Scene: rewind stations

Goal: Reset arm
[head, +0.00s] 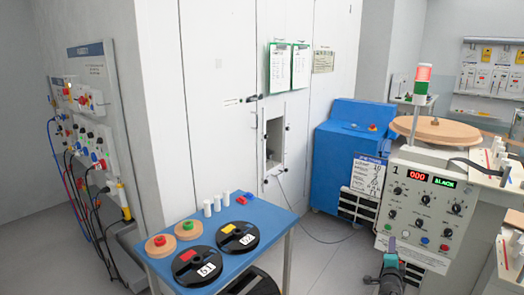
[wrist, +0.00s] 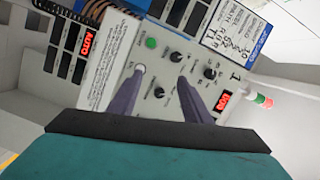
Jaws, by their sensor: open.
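My gripper (head: 391,243) is low at the right of the head view, in front of a pale control panel (head: 425,200). The panel (wrist: 190,50) fills the view beyond the fingers, tilted, with black knobs, a green button (wrist: 151,43) and a red display (wrist: 222,101). A pale round tip shows at the left finger's end; I cannot tell if it is a panel button. Contact cannot be told.
A blue table (head: 275,222) with black reels (head: 238,237) and white cylinders stands left of my arm. A blue cabinet (head: 340,140) stands behind. A wooden disc (head: 435,129) lies atop the panel's station, beside a signal light (head: 422,80). Some floor is open between table and station.

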